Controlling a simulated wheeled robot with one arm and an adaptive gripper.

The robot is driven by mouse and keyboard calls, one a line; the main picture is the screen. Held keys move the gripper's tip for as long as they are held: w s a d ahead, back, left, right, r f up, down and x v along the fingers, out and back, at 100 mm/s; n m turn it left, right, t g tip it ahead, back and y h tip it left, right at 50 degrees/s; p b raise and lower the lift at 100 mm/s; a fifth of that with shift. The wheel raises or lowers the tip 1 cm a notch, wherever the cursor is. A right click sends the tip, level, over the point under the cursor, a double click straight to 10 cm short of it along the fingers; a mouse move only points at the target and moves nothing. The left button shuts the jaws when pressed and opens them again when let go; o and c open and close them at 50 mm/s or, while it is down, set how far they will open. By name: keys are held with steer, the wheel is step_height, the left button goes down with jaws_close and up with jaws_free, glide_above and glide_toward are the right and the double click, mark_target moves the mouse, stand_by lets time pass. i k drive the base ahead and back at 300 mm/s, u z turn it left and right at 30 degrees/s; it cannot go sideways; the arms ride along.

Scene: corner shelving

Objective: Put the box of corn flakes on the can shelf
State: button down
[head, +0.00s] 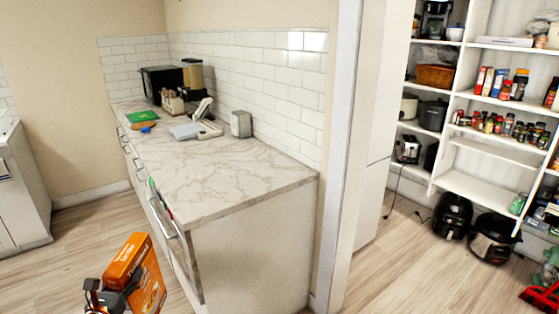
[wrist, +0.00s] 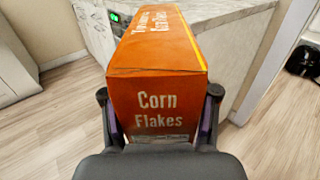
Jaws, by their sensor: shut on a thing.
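The orange box of corn flakes (wrist: 158,98) fills the middle of the wrist view, its end marked "Corn Flakes" facing the camera. My gripper (wrist: 160,125) is shut on it, one finger on each side. In the head view the box (head: 138,268) is at the bottom left, tilted, with my gripper (head: 108,298) at its lower left side, above the floor and in front of the counter. The shelving stands at the right of the head view. Cans and bottles (head: 545,212) show on a low shelf at the right edge, partly cut off.
A marble-topped counter (head: 215,160) with small appliances stands between my gripper and the shelving. A white wall edge and door frame (head: 357,130) also stand between them. Two black cookers (head: 490,238) sit on the pantry floor. A red object (head: 541,296) lies at the lower right.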

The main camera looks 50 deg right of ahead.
mark_target(472, 187)
steer(key=z, duration=3.25)
steer(key=i, duration=3.85)
steer(key=u, duration=2.15)
